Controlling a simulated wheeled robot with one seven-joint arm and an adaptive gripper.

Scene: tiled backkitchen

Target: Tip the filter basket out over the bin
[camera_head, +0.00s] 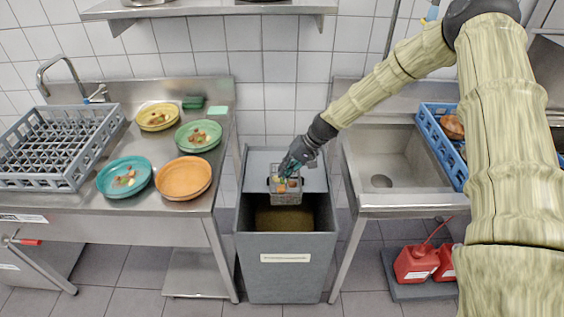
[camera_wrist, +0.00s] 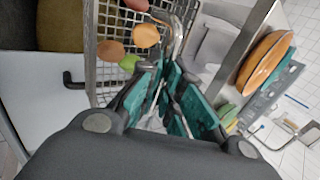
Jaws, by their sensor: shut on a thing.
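The filter basket (camera_head: 286,198) is a small wire-mesh basket with orange, brown and green food scraps in it. It hangs over the back part of the open grey bin (camera_head: 250,278) and looks roughly upright. My gripper (camera_head: 291,166) is shut on the basket at its handle side. In the wrist view the green fingers (camera_wrist: 168,88) close around the bent metal handle, beside the mesh (camera_wrist: 108,22) and several scraps. The bin has a label on its front and brownish contents low inside.
Left of the bin, a steel counter (camera_head: 95,213) carries a grey dish rack (camera_head: 60,150) and several plates with scraps. Right of it is a steel sink (camera_head: 385,172) with a blue crate (camera_head: 434,147) beside it.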

